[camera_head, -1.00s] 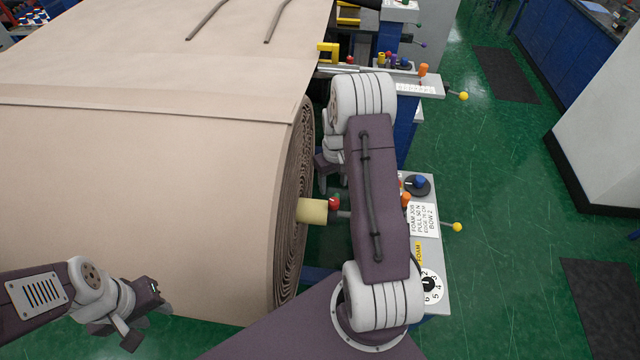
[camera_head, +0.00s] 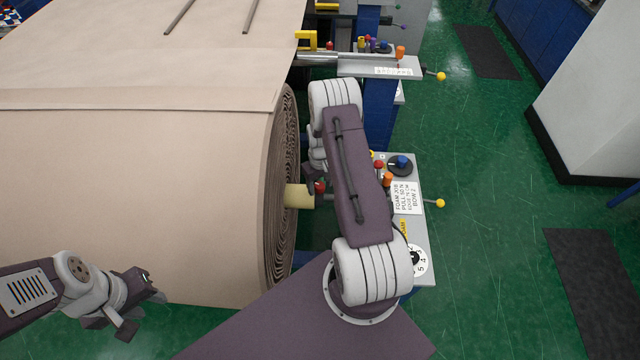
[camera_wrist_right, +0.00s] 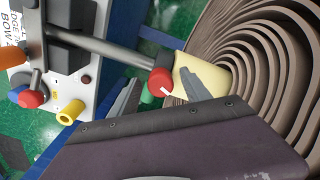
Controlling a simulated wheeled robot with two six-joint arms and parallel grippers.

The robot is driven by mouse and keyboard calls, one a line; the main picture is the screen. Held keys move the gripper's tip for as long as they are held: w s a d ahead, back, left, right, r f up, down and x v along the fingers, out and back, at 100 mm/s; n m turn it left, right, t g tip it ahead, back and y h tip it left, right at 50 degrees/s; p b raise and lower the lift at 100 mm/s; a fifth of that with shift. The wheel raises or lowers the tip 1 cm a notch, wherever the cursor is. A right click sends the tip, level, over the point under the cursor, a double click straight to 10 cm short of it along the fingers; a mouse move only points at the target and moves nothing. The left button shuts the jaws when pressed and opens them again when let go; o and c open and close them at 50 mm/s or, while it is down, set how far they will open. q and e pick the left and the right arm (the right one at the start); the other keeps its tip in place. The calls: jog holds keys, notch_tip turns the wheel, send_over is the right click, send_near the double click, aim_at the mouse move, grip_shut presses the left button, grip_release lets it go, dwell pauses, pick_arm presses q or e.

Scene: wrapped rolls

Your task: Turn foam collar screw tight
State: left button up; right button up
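The foam collar's red screw (camera_wrist_right: 160,82), with a white mark on its face, sits on a dark collar (camera_wrist_right: 160,62) around a grey shaft. The collar is beside the pale yellow core (camera_wrist_right: 202,72) of the big brown foam roll. In the head view the red screw (camera_head: 320,187) shows small beside the core (camera_head: 298,195). My right gripper (camera_wrist_right: 165,90) is open; its grey fingers show on either side of the screw, and I cannot tell whether they touch it. In the head view my right arm partly hides this hand. My left gripper (camera_head: 145,300) is low at the left, away from the collar; its fingers are unclear.
The foam roll (camera_head: 140,150) fills the left side. A grey control panel (camera_head: 410,205) with knobs, a label and a numbered dial stands right of my right arm. A yellow-ended lever (camera_head: 440,203) sticks out from it.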

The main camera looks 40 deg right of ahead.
jog(key=shift+w, duration=0.15)
grip_shut()
jog(key=shift+f+m+b, duration=0.1)
jog(key=shift+m+b, duration=0.55)
jog(key=shift+m, duration=0.35)
jog(key=m+b, duration=0.1)
jog(key=m, duration=0.1)
jog(key=shift+m, duration=0.3)
jog(key=m+b, duration=0.1)
jog(key=m, duration=0.2)
jog(key=shift+w, duration=0.1)
jog(key=shift+m+b, duration=0.65)
jog(key=shift+m, duration=0.95)
